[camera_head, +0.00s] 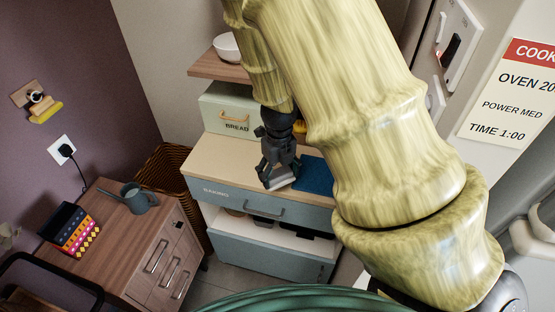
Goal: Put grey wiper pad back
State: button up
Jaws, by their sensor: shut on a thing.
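My gripper (277,174) points down over the wooden counter top (228,158), near its front edge. It is shut on a small light-grey pad (283,184), which shows at the fingertips. The fingers hide part of the pad. I cannot tell whether the pad touches the counter or is held just above it. A dark blue mat (317,177) lies on the counter just right of the gripper, partly hidden by my arm.
A bread bin (222,118) stands behind the gripper, below a wooden shelf (208,66) with a white bowl (228,46). A wicker basket (172,172) stands left of the counter. A wooden cabinet (115,215) bears a watering can (138,199). My arm blocks the right side.

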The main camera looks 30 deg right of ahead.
jog(key=w+d, duration=0.1)
jog(key=w, duration=0.1)
jog(key=w+d+p, duration=0.1)
jog(key=w, duration=0.1)
jog(key=w+d+p, duration=0.1)
jog(key=w, duration=0.1)
jog(key=shift+d+f, duration=0.25)
jog(key=shift+f, duration=0.05)
jog(key=shift+w+f+p, duration=0.2)
jog(key=shift+f+p, duration=0.4)
jog(key=shift+f, duration=1.25)
jog(key=shift+s, duration=0.1)
jog(key=o, duration=0.9)
jog(key=shift+r, duration=0.1)
notch_tip(320, 180, up, 12)
jog(key=shift+f+b, duration=0.1)
jog(key=shift+b, duration=0.75)
